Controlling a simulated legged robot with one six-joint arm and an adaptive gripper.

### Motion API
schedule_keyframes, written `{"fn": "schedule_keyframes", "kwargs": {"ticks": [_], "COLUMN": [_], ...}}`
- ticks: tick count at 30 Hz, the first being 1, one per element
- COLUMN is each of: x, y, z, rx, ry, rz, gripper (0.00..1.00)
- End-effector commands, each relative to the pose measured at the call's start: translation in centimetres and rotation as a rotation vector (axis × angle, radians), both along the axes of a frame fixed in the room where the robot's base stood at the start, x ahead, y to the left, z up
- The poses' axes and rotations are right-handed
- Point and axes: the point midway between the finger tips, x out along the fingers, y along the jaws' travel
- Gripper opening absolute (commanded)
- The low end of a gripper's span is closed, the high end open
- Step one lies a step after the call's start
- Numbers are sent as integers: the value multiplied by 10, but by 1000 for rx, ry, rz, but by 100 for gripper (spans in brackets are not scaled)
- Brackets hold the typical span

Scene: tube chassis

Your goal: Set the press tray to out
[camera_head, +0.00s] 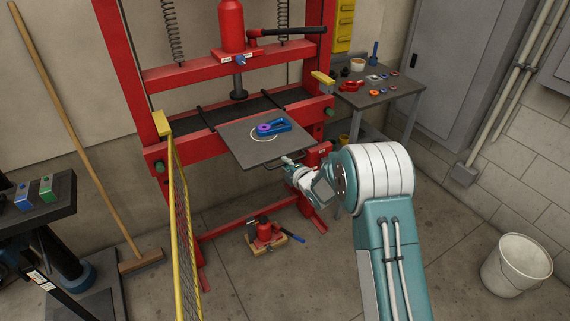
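The press tray (240,143) is a flat grey plate in the red press (222,72). Its front part projects forward of the press's lower red beam, towards me. A pale ring is marked on it, and a blue part with a purple ring (270,127) lies on top. A thin dark handle (268,168) hangs at the tray's front edge. My gripper (288,160) is at the front right of the tray, close to the handle's right end. The fingers are small and partly hidden, so I cannot tell whether they touch or grip the handle.
A yellow mesh guard (183,225) stands open at the press's left. A red jack (264,234) sits on the floor below. A side table (383,95) with small parts is behind right. A white bucket (516,266) stands right; a broom (85,140) leans left.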

Motion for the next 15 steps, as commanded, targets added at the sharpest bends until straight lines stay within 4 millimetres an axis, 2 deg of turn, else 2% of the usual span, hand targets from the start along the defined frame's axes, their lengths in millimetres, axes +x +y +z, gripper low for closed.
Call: {"fn": "schedule_keyframes", "kwargs": {"ticks": [11,15], "x": [0,-7], "y": [3,-2], "z": [1,3], "rx": [-1,0], "ry": [-2,-3], "rz": [1,1], "gripper": [50,50]}}
